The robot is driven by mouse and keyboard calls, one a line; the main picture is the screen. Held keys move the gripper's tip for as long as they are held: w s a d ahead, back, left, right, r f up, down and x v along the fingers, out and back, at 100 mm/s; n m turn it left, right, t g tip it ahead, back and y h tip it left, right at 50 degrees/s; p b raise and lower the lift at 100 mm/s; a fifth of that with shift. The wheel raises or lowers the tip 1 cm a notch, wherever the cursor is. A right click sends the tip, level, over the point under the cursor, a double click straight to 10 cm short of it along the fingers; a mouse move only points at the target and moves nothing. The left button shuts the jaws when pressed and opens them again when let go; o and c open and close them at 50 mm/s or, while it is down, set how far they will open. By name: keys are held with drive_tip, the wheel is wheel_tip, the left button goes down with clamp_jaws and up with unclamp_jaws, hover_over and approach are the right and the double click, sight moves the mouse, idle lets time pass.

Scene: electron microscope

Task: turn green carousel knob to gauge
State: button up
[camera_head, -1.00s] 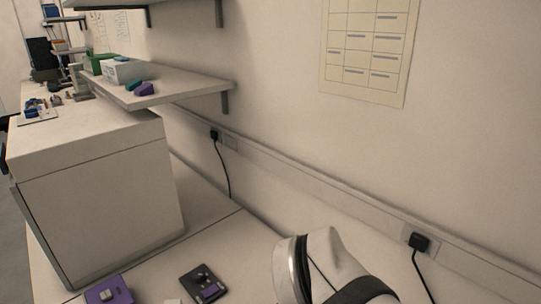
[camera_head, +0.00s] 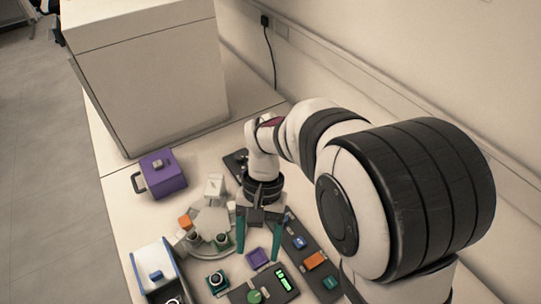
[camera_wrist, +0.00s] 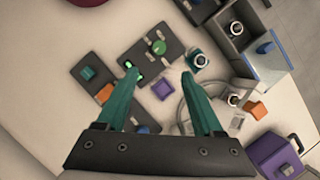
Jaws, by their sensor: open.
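A round green knob (camera_head: 255,297) sits on a dark panel near the bottom edge of the head view; it also shows in the wrist view (camera_wrist: 158,47). A lit green gauge display (camera_head: 284,280) is beside it on the panel and shows partly behind a fingertip in the wrist view. A pale round carousel (camera_head: 208,222) with several small holders stands left of my gripper. My gripper (camera_head: 258,248) is open and empty, with teal fingers pointing down. In the wrist view, the knob lies beyond the fingertips (camera_wrist: 160,77), apart from them.
A purple block (camera_head: 257,257) lies near the fingertips. A dark strip (camera_head: 303,248) with coloured pieces is on the right. A teal block (camera_head: 217,281) with a ringed top, a blue-white box (camera_head: 154,268) and a purple box (camera_head: 161,173) stand left. A large pale cabinet (camera_head: 150,80) is behind.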

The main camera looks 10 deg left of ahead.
sight(254, 296)
drive_tip(key=x, duration=1.4)
drive_tip(key=shift+s+d+f, duration=0.1)
drive_tip(key=shift+s+f, duration=0.1)
clamp_jaws()
